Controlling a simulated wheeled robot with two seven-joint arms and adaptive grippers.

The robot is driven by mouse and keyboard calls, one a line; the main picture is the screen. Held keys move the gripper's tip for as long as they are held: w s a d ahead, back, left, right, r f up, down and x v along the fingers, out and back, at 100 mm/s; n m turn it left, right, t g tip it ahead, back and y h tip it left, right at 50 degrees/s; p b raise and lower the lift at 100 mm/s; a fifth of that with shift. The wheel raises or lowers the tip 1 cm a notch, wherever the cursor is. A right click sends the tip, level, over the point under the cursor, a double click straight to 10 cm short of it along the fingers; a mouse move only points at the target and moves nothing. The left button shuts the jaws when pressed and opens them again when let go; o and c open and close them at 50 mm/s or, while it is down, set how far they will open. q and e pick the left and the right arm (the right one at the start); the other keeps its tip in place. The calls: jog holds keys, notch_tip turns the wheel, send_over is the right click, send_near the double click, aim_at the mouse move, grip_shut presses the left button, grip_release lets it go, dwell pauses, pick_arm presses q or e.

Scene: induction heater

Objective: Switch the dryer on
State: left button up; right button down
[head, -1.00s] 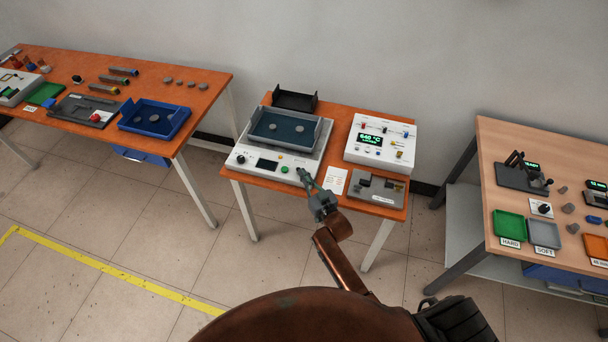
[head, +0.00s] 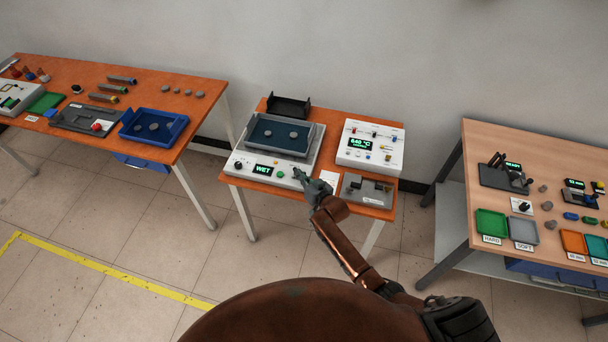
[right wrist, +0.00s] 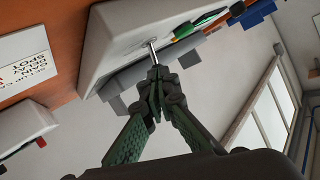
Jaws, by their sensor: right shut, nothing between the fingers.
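The dryer (head: 234,165) is a white box with a grey tray on top, on the middle orange table. Its front panel has a black knob (head: 238,166), a lit display (head: 263,170) reading "WET" in green and a green button (head: 281,175). My right gripper (head: 299,175) is shut and empty, with its fingertips at the right end of this panel. In the right wrist view, the shut fingertips (right wrist: 155,76) are right at a small metal toggle lever (right wrist: 152,52) on the white panel; whether they touch is unclear. My left gripper is not in view.
A white unit (head: 370,148) reading "640 °C" and a grey fixture (head: 366,190) stand right of the dryer. A black tray (head: 289,106) is behind it. A white label (head: 329,178) lies close beside my right gripper. Other tables stand left and right.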

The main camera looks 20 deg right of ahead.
jog(key=shift+s+d+r+p, duration=0.15)
jog(key=shift+s+r+p, duration=0.05)
jog(key=shift+s+p, duration=0.35)
jog(key=p+v, duration=0.2)
jog(key=shift+s+d+r, duration=0.15)
jog(key=shift+s+r, duration=0.1)
jog(key=shift+r, duration=0.1)
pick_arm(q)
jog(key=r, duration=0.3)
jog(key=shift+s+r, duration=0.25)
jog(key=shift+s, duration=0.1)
pick_arm(e)
jog(key=v, duration=1)
jog(key=shift+d+r, duration=0.1)
jog(key=shift+r, duration=0.05)
